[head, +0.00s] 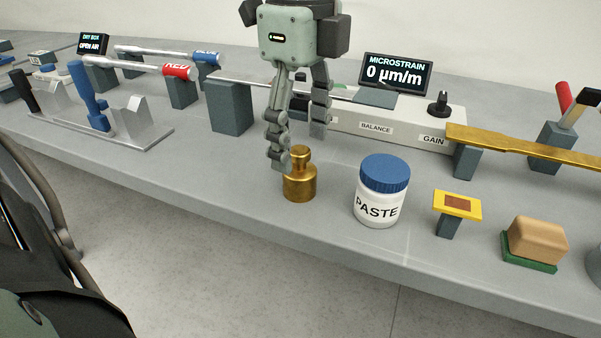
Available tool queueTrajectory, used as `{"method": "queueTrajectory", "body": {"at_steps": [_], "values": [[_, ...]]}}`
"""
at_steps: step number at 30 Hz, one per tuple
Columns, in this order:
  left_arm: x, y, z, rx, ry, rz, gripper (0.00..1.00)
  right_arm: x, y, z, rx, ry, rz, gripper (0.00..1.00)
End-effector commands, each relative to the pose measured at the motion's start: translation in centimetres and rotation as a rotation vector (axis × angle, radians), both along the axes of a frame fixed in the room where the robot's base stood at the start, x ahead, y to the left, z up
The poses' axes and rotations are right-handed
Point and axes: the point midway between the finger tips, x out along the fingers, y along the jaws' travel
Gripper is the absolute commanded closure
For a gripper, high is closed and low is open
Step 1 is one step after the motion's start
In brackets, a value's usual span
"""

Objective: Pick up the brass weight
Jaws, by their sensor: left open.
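The brass weight (300,186) is a gold-coloured cylinder with a narrow neck and a knob on top. It stands upright on the grey bench near the front edge, in the middle of the head view. My left gripper (300,150) comes down from above with its fingers spread open. One finger overlaps the left side of the weight's knob in the picture; the other finger is higher and farther back to the right. I cannot tell whether a finger touches the weight. Nothing is held. My right gripper does not show.
A white PASTE jar (378,207) with a blue lid stands close right of the weight. A yellow pad (457,205) on a post and a tan block (538,240) are farther right. Behind are a grey block (229,107) and the MICROSTRAIN instrument (395,128). The bench front edge is near.

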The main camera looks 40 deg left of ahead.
Motion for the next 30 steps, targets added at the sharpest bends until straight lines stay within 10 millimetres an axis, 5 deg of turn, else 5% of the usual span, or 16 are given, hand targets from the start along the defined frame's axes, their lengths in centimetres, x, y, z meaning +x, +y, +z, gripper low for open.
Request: {"method": "queueTrajectory", "body": {"at_steps": [7, 16, 30], "values": [[-0.2, 0.3, -3.6, -0.001, 0.006, 0.000, 0.35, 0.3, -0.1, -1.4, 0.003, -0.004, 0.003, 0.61], [-0.1, 0.3, -4.2, -0.002, 0.001, 0.001, 0.35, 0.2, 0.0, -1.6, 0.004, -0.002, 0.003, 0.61], [-0.1, 0.3, -4.2, -0.002, 0.001, 0.000, 0.92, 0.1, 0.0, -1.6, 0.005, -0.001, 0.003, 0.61]]}}
